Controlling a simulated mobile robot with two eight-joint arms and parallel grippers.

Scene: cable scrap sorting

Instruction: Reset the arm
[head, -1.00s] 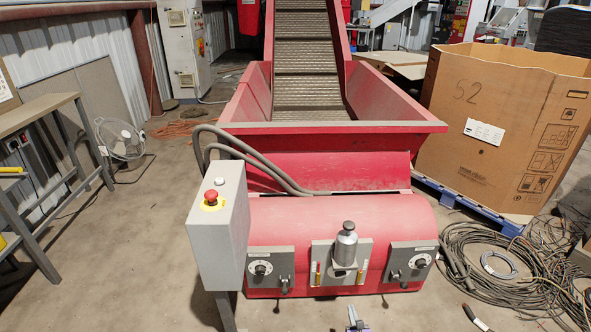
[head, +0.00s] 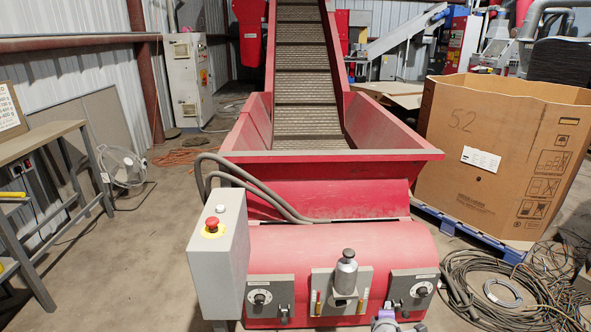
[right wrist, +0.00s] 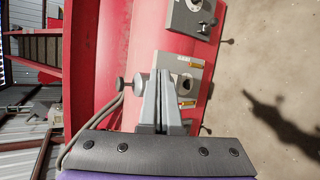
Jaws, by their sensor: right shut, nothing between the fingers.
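My right gripper (right wrist: 161,88) shows in the right wrist view with its grey fingers together and nothing between them. Behind it in that view is the red front of the conveyor machine. In the head view only a purple and grey part of my right gripper (head: 385,322) shows at the bottom edge, in front of the machine's lower right controls. My left gripper is not in view.
The red hopper (head: 330,156) and grey box with a red emergency stop (head: 218,262) stand ahead. A large cardboard box (head: 500,150) is at right, with coiled cables (head: 510,290) before it. A workbench (head: 45,143) is at left. Bare floor lies between.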

